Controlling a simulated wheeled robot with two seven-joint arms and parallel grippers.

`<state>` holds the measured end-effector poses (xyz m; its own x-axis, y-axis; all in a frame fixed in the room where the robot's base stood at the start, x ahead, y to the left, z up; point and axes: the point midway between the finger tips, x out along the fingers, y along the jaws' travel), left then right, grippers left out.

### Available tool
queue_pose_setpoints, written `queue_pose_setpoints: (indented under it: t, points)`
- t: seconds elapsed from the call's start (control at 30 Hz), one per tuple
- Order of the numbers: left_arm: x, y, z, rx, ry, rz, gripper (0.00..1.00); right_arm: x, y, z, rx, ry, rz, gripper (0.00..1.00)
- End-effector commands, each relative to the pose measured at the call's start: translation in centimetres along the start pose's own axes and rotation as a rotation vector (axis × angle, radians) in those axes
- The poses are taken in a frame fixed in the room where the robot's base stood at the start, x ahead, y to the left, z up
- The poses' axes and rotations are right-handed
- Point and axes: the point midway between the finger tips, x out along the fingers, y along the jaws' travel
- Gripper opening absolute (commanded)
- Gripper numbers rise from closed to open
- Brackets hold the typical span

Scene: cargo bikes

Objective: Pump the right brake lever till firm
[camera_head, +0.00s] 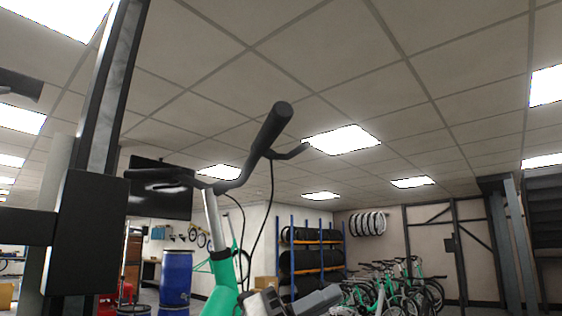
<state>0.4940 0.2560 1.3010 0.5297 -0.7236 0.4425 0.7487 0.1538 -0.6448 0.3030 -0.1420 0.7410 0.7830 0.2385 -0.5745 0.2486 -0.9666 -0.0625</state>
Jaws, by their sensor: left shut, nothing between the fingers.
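A black handlebar stands on a silver stem above a green bike frame (222,285), in the middle of the head view. Its near grip (270,125) rises towards me. The right brake lever (290,153) sticks out to the right below this grip, with a dark cable hanging down. The far grip (158,175) points left. My left gripper (322,298) is grey, at the bottom edge, partly cut off. It is shut and empty, well below the lever and apart from it. My right gripper is not in view.
A black post with a box (85,235) stands close on the left. Behind are a dark screen (160,190), a blue barrel (175,278), a shelf rack (312,258) and parked bikes (400,285). The space right of the lever looks clear.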

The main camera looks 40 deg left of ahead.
Motion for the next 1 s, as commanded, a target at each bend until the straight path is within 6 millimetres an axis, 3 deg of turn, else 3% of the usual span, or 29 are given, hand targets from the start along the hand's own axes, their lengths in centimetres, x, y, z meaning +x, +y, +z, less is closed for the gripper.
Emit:
queue_pose_setpoints:
  t: [0.03, 0.2, 0.3, 0.4, 0.6, 1.0]
  points:
    - [0.0, -3.8, 3.0, 0.194, 0.040, 0.019, 0.00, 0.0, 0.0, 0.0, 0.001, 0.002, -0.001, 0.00]
    - [-2.9, -13.3, 10.0, 0.672, 0.089, 0.180, 0.00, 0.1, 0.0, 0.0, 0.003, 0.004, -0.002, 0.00]
    - [-5.4, -17.4, 12.8, 0.839, 0.068, 0.282, 0.00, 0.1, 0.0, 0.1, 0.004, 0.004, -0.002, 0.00]
    - [-7.2, -19.8, 14.3, 0.923, 0.047, 0.351, 0.00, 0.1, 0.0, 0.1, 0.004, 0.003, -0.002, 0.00]
    - [-8.4, -21.1, 15.1, 0.968, 0.030, 0.393, 0.00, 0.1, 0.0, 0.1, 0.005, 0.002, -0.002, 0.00]
    - [-7.5, -20.9, 15.3, 0.965, 0.032, 0.389, 0.00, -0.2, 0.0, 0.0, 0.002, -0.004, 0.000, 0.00]
